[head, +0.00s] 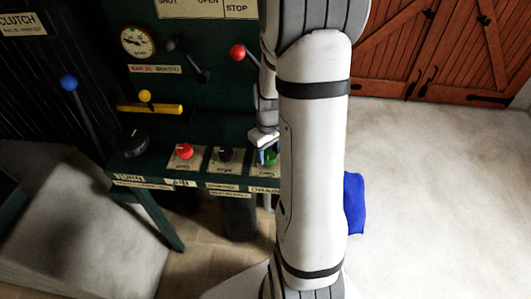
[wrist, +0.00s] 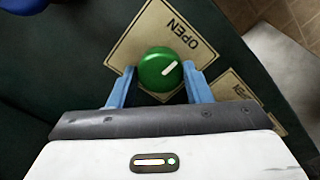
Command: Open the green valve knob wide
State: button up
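The green valve knob (wrist: 159,70) is round with a white pointer line. In the wrist view it sits on a cream plate marked OPEN (wrist: 146,36), and its line slants towards the upper right. My gripper (wrist: 155,82) has its two blue fingers apart, one on each side of the knob. A narrow gap shows at the left finger; I cannot tell whether the right finger touches the knob. In the head view the knob (head: 270,156) is at the right end of the panel shelf, partly hidden by my gripper and arm.
Along the shelf are a red knob (head: 184,151), a black knob (head: 225,154) and a larger black dial (head: 133,143). A red-tipped lever (head: 238,52) rises behind. A blue object (head: 354,203) is right of my arm. Open floor lies at the right.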

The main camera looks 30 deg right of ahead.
aim_at(268, 154)
jog(key=o, duration=0.4)
jog(key=shift+w, duration=0.1)
jog(key=shift+o, duration=0.2)
notch_tip(268, 154, up, 8)
jog(key=shift+f, duration=0.15)
dwell(0.6)
